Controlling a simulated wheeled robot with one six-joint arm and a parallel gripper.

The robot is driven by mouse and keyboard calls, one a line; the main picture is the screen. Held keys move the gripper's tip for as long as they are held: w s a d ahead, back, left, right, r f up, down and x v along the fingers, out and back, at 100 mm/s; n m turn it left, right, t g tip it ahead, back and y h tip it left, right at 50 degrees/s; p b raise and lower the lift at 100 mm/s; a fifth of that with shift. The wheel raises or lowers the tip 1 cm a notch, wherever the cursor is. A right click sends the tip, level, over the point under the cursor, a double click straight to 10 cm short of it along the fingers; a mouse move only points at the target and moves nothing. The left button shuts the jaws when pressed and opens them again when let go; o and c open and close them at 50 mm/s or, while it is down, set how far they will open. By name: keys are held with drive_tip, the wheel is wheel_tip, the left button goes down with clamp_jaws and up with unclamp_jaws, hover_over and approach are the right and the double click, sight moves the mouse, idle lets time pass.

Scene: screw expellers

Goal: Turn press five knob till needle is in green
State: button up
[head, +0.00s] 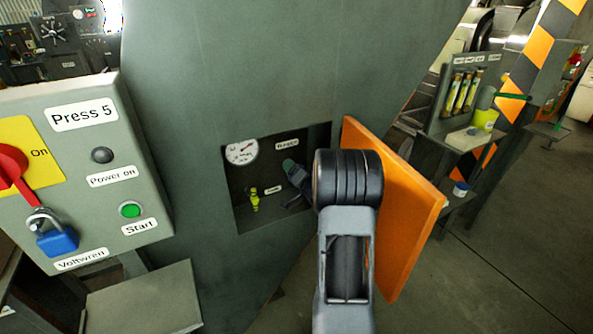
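The Press 5 recess (240,219) is an open box in the grey-green machine wall. A round white gauge (240,151) sits at its upper left. A reddish needle seems to point to the upper right; its green zone is too small to make out. A dark green knob-like part (289,166) is under a small label at the right. My gripper (294,187) reaches into the recess beside this part. My own arm partly hides the gripper, so I cannot tell whether its fingers touch the knob or how far apart they are.
An orange door (400,222) stands open right of the recess, close behind my arm. A small yellow-green valve (254,199) is low in the recess. The Press 5 control box (101,153), with a red switch and blue padlock (57,241), stands at left.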

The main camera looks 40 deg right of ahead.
idle(0.5)
drive_tip(key=o, duration=0.9)
drive_tip(key=shift+s, duration=0.1)
drive_tip(key=s, duration=0.4)
drive_tip(key=s+a+b, duration=0.1)
drive_tip(key=s, duration=0.8)
drive_tip(key=shift+s+a, duration=0.3)
drive_tip(key=shift+a, duration=0.1)
